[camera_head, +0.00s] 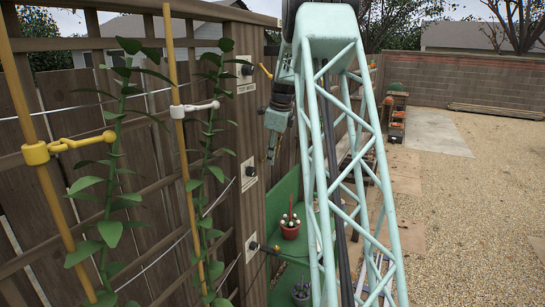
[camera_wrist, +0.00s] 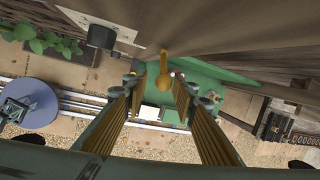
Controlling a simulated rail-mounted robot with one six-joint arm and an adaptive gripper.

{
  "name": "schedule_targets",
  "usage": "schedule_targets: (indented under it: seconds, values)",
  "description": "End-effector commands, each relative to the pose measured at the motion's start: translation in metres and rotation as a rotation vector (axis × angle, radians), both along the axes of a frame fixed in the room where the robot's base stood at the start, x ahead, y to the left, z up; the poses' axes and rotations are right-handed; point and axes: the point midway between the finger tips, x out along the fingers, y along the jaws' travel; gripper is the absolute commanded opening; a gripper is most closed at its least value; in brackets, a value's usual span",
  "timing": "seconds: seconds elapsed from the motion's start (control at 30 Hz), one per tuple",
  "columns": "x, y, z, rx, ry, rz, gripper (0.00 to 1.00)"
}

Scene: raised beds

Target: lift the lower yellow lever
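In the head view a yellow lever (camera_head: 265,71) sticks out by the upper labelled plate on the wooden post. Lower on the same post, a small yellow lever (camera_head: 271,249) shows beside the bottom plate (camera_head: 252,246). My gripper (camera_head: 271,158) points down just right of the post, at about the middle plate's height. In the wrist view my gripper (camera_wrist: 157,84) is open, its two ribbed fingers apart. A yellow-orange lever (camera_wrist: 164,75) appears between the fingertips or beyond them; contact and which lever it is I cannot tell.
A middle plate (camera_head: 249,171) with a black knob is on the post. Yellow (camera_head: 35,153) and white (camera_head: 180,110) clamps sit on plant poles at left. The gravel yard (camera_head: 480,220) at right is open.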

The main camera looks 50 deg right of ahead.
Motion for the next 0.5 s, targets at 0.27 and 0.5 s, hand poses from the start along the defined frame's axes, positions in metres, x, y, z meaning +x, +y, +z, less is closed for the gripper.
schedule_targets:
  seconds: [0.27, 0.5]
  values:
    - [-0.0002, 0.0001, -0.0004, 0.001, 0.000, 0.000, 0.26]
    - [-0.0017, 0.0007, 0.0057, 0.000, 0.000, 0.000, 0.26]
